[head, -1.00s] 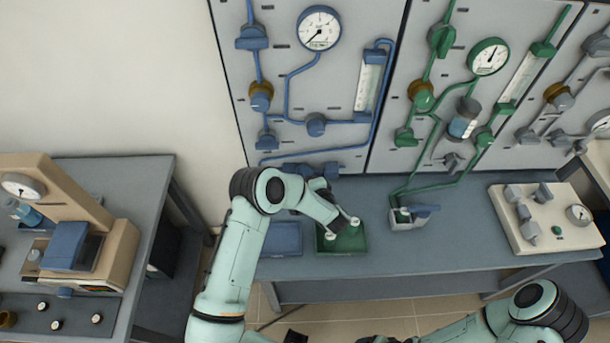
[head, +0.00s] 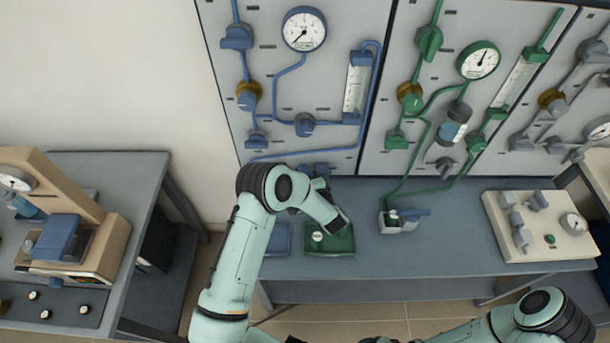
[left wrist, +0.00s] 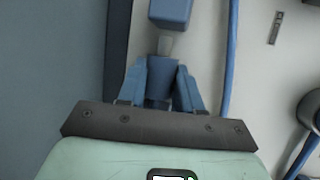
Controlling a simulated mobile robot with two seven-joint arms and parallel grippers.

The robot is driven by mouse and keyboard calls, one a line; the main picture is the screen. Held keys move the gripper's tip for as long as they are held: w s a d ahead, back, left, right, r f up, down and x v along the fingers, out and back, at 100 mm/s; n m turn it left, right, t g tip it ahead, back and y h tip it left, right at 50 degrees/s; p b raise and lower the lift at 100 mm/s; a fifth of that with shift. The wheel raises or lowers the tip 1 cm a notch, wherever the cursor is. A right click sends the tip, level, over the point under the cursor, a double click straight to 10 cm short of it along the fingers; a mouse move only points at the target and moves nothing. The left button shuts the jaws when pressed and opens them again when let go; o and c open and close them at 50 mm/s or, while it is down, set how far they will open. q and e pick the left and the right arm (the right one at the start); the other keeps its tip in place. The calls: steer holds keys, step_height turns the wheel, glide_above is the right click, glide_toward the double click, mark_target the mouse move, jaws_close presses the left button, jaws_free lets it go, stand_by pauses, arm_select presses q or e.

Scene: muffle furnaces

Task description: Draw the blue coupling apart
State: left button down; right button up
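The blue coupling (left wrist: 158,92) shows in the left wrist view as a blue cylinder, with a grey tapered stem (left wrist: 165,45) and a blue block (left wrist: 170,12) above it. My left gripper (left wrist: 162,75) has one finger on each side of the cylinder, very close to it. I cannot tell whether the fingers press on it. My right gripper is out of sight; only the right arm shows at the lower right.
A green tray (head: 342,244) and a blue tray (head: 277,238) lie by my left wrist. A grey holder with a green fitting (head: 398,224) and a pale control box (head: 550,235) stand further right. Gauges and pipes (head: 370,110) cover the panels behind. A blue pipe (left wrist: 231,50) runs beside the coupling.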

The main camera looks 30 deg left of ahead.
arm_select(q)
steer(key=c, duration=0.8)
jaws_free()
steer(key=shift+w+d, duration=0.1)
steer(key=shift+d, duration=0.2)
steer(key=shift+o, duration=0.2)
steer(key=b+v, duration=0.1)
steer(key=v, duration=1.2)
steer(key=shift+d+b, duration=0.15)
steer(key=shift+b, duration=0.15)
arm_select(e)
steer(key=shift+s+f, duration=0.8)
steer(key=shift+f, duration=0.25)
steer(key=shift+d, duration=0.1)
